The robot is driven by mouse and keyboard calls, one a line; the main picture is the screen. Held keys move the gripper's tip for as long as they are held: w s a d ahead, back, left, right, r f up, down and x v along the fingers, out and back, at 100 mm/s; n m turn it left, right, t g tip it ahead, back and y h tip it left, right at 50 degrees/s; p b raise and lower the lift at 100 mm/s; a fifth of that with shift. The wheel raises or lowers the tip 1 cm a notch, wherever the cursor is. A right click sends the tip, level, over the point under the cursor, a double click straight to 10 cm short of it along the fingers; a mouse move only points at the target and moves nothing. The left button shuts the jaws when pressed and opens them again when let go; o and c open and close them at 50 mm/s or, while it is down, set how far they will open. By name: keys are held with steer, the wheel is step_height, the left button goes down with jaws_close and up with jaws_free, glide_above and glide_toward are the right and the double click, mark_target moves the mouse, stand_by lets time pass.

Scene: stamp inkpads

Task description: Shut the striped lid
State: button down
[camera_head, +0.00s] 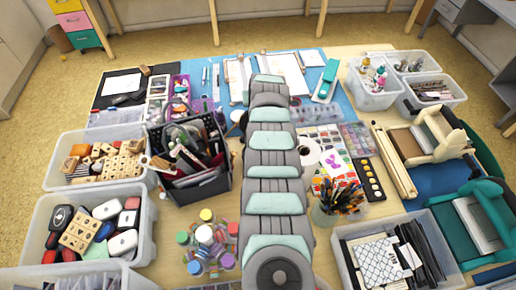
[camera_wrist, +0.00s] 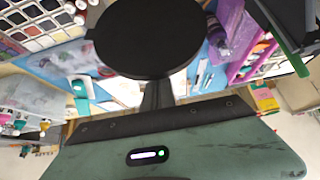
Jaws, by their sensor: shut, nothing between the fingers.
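I cannot make out a striped lid in either view. Several small inkpads and cases, red, black and white, lie in a clear tub (camera_head: 40,243) at the lower left of the head view. No stripes can be told on them at this size. My gripper (camera_wrist: 145,40) shows in the wrist view as a dark stem ending in a broad black disc, beyond my green wrist body. It is shut and empty, above the table. In the head view my arm hides its tip.
A dark caddy (camera_head: 203,190) of tools stands left of my arm, behind several paint jars (camera_head: 207,243). A tub (camera_head: 150,178) of wooden stamps lies farther left. A pen cup (camera_head: 325,214) and a wooden stand (camera_head: 430,140) are to the right. The table is crowded, with little free room.

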steer(key=shift+f+b, duration=0.5)
steer(key=shift+f, duration=0.35)
steer(key=shift+p, duration=0.45)
steer(key=shift+s+d+f+p, duration=0.15)
steer(key=shift+s+p, duration=0.2)
steer(key=shift+p, duration=0.6)
steer(key=shift+s+a+f+p, duration=0.15)
steer(key=shift+s+p, duration=0.15)
steer(key=shift+p, duration=0.6)
steer(key=shift+s+d+f+p, duration=0.1)
steer(key=shift+s+f+p, duration=0.05)
steer(key=shift+s+p, duration=0.15)
steer(key=shift+s+d+f+p, duration=0.1)
steer(key=shift+s+f+p, duration=0.05)
steer(key=shift+s, duration=0.25)
steer(key=shift+w+r+p, duration=0.25)
steer(key=shift+r+p, duration=0.1)
steer(key=shift+p, duration=0.1)
steer(key=shift+s+r+p, duration=0.1)
steer(key=shift+s+p, duration=0.05)
steer(key=shift+p, duration=0.25)
steer(key=shift+s+p, duration=0.1)
steer(key=shift+p, duration=0.35)
steer(key=shift+s, duration=0.1)
